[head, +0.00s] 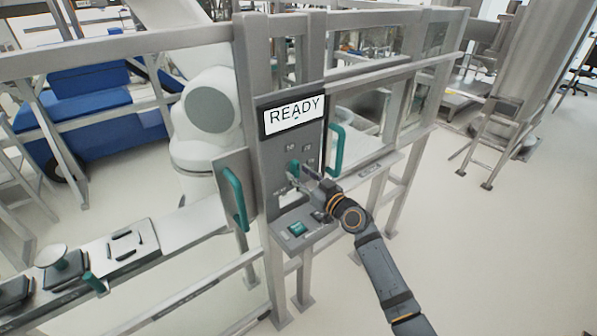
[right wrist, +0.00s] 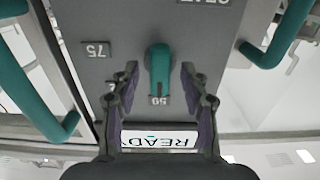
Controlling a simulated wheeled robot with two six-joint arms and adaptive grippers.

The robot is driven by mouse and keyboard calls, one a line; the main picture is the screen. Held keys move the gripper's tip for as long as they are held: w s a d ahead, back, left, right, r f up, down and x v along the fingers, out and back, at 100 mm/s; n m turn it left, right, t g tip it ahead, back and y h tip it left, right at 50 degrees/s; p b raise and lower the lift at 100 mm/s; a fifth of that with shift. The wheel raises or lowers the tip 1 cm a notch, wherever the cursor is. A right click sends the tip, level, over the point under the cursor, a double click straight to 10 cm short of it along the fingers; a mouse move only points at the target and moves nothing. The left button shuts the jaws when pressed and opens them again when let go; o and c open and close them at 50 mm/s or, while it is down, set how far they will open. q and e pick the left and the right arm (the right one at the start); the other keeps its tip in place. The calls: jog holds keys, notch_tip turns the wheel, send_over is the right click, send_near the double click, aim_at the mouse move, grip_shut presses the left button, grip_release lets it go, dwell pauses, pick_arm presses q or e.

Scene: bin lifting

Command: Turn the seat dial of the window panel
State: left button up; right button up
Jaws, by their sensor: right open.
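The grey window panel (head: 262,165) stands upright on a frame, with a white READY display (head: 294,114) at its top. The teal seat dial (head: 294,167) is on its face below the display. In the right wrist view, which shows the panel upside down, the dial (right wrist: 160,65) is in line with the 50 label. My right gripper (head: 300,178) is open, with one finger on each side of the dial. In the right wrist view the gripper (right wrist: 159,72) shows gaps between fingers and dial. My left gripper is not in view.
Teal handles stand left (head: 236,197) and right (head: 336,148) of the panel. A box with a teal button (head: 297,229) juts out below the dial. A white robot arm (head: 205,110) stands behind on the left.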

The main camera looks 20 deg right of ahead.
jog(key=shift+w+a, duration=0.2)
jog(key=shift+w, duration=0.35)
jog(key=shift+c, duration=0.2)
grip_shut()
